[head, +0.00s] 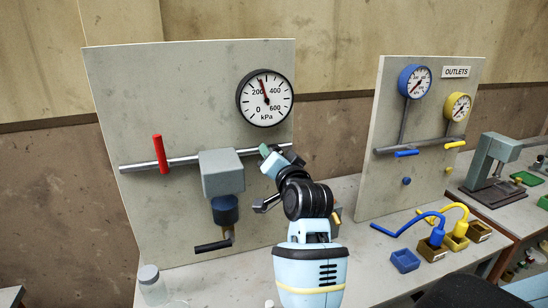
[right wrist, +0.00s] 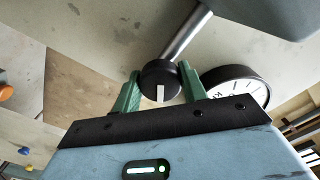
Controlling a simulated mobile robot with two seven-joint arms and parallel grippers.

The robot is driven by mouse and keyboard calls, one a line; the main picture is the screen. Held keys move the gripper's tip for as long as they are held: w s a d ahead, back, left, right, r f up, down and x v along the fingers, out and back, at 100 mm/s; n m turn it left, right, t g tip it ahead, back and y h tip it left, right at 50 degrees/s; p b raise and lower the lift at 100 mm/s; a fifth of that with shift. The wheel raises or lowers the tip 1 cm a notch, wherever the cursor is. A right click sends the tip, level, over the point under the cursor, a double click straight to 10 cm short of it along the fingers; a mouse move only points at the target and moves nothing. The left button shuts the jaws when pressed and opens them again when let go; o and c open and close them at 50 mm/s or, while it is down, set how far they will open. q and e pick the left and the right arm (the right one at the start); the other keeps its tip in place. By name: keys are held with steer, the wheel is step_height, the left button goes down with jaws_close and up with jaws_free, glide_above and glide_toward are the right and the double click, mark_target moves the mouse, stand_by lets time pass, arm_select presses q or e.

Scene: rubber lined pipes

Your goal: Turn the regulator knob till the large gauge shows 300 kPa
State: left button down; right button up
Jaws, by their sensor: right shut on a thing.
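The large gauge (head: 265,98) hangs on the left grey panel. Its red needle points up and slightly left, between the 200 and 400 marks. My right gripper (head: 268,152) is at the panel just below the gauge, at the right end of the pipe. In the right wrist view its green fingers (right wrist: 160,75) are shut on either side of the round black regulator knob (right wrist: 160,82), which has a white mark. The knob is hidden behind my gripper in the head view. The gauge also shows in the right wrist view (right wrist: 238,84), partly covered. My left gripper is not in view.
A red lever (head: 160,154) stands on the pipe at left. A grey box (head: 222,173) with a dark blue bowl and black lever sits left of my arm. The outlets panel (head: 385,190) with blue and yellow gauges stands to the right, with small bins on the bench.

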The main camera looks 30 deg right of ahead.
steer(key=shift+m, duration=0.3)
steer(key=o, duration=1)
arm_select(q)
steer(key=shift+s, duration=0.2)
arm_select(e)
steer(key=shift+s, duration=0.1)
